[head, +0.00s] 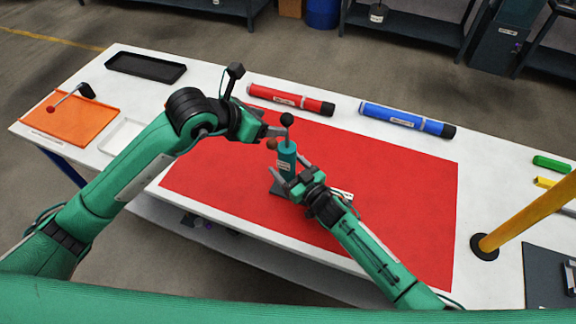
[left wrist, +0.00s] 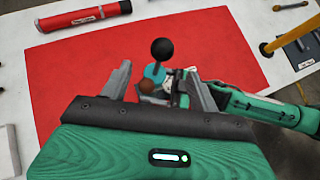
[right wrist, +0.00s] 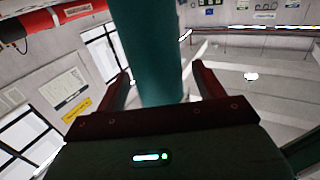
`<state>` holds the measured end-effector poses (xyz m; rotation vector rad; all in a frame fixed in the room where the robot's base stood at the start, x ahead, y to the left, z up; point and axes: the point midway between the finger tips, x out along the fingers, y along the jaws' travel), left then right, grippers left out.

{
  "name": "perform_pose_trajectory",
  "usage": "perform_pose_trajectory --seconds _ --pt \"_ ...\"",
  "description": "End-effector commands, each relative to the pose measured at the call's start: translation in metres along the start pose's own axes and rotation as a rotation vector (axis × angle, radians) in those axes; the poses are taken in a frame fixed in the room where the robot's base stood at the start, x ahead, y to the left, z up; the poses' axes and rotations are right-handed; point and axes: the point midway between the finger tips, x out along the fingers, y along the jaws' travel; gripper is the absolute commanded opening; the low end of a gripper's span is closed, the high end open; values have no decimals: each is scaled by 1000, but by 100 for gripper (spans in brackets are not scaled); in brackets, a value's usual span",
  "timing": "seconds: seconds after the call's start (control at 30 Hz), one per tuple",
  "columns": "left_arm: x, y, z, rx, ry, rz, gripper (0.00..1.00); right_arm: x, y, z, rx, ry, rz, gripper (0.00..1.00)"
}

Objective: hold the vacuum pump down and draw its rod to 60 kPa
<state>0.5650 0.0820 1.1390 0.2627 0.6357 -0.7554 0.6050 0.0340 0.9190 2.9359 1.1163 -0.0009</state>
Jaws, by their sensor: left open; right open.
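The vacuum pump is a teal cylinder (head: 287,157) standing upright on the red mat, with a black ball knob (head: 287,119) on its rod and a brown ball (head: 271,144) at its side. My left gripper (head: 276,132) is open beside the rod at the pump's top. In the left wrist view the black knob (left wrist: 162,50) shows between and beyond the open fingers (left wrist: 160,82). My right gripper (head: 290,179) is open low at the pump body. In the right wrist view the teal body (right wrist: 150,50) stands between the open fingers (right wrist: 162,80); contact cannot be told.
A red tube (head: 290,98) and a blue tube (head: 405,119) lie along the mat's far edge. A yellow post (head: 525,215) stands at the right. An orange tray (head: 70,125) and a black tray (head: 145,67) lie at the left. The red mat (head: 410,190) is clear at right.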

Motion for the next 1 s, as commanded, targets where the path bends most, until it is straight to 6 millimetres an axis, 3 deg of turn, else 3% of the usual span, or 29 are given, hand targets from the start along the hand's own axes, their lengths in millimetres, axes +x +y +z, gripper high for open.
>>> perform_pose_trajectory --seconds 0.23,0.5,0.7,1.0 --pt "0 0 0 0 0 0 62 -17 0 1 1 -1 1 71" --pt "0 0 0 0 0 0 62 -74 0 2 1 -3 0 71" --pt "0 0 0 0 0 0 62 -107 0 1 0 -2 0 71" --pt "0 0 0 0 0 0 62 -120 0 0 0 0 0 71"
